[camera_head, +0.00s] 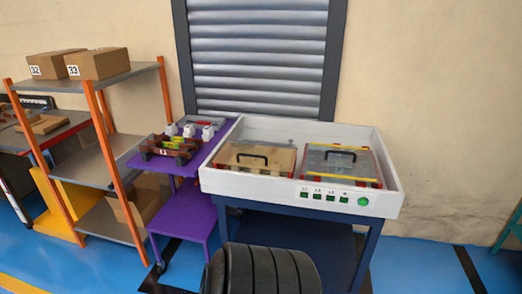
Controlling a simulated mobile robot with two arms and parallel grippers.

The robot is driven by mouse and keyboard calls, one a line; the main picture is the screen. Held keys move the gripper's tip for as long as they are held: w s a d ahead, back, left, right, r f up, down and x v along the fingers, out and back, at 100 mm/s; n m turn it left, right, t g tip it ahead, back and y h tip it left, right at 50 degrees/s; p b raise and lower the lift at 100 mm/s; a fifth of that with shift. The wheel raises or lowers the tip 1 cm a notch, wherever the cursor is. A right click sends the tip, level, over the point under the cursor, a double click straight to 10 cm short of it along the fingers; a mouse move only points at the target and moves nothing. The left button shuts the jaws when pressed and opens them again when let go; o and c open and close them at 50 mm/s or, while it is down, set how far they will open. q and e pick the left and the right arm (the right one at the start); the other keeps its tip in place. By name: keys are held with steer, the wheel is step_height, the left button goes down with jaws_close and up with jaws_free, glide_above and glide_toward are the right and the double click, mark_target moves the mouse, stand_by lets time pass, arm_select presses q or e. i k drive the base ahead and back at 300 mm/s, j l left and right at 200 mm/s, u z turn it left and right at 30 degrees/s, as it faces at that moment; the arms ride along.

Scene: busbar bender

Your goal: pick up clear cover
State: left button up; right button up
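Two flat see-through covers with black handles lie side by side in a white open-topped station (218,182). The left clear cover (262,168) looks brownish, with a tan surface showing through it. The right clear cover (338,171) looks greyish and has a yellow strip at its front and back edges, with red bits at the corners. Neither of my grippers is in view, and nothing touches the covers. What lies under the covers is too small to make out.
Green buttons (362,201) line the station's front. A purple cart (183,213) on the left holds a brown slotted holder (170,148) and small white parts (188,130). Further left is an orange-post shelf (113,173) with boxes (97,63). Blue floor (425,262) is clear at the right.

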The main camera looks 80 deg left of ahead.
mark_target(351, 163)
steer(key=u, duration=2.45)
